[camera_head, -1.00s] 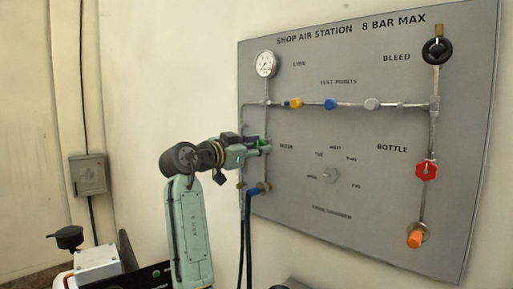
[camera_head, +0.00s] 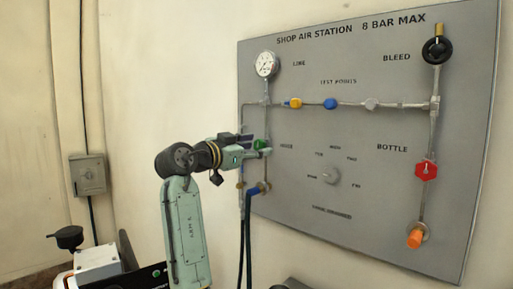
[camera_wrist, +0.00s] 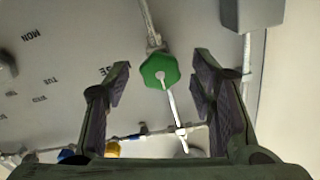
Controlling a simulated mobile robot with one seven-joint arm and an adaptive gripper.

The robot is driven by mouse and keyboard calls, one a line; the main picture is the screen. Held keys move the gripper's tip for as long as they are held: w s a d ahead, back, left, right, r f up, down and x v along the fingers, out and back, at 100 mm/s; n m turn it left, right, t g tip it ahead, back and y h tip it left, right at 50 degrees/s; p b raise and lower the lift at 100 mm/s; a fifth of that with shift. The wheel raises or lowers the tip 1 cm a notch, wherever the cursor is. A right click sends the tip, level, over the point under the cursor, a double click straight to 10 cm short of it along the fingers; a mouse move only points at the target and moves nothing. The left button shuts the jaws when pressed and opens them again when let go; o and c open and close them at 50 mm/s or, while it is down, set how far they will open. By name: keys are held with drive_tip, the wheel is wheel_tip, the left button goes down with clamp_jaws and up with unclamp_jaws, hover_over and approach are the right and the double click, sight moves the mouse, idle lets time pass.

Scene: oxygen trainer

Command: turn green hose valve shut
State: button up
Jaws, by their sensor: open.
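The green hose valve (camera_head: 261,144) is a small green knob on the pipe at the left of the grey panel, beside the partly covered hose label. In the wrist view the green knob (camera_wrist: 160,70) shows whole, as a faceted handle with a pale centre. My gripper (camera_head: 262,147) is at the knob in the head view, hiding part of the pipe. In the wrist view my gripper (camera_wrist: 160,72) is open, one finger on each side of the knob, with clear gaps to both. Nothing is held.
A round gauge (camera_head: 267,64) sits above on the same pipe. A blue-handled fitting (camera_head: 257,189) and dark hoses (camera_head: 246,235) hang below. A red bottle valve (camera_head: 426,170) and a black bleed knob (camera_head: 437,50) are far right. The panel's lower middle is mostly clear.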

drive_tip(key=v, duration=1.1)
drive_tip(key=shift+a, duration=0.1)
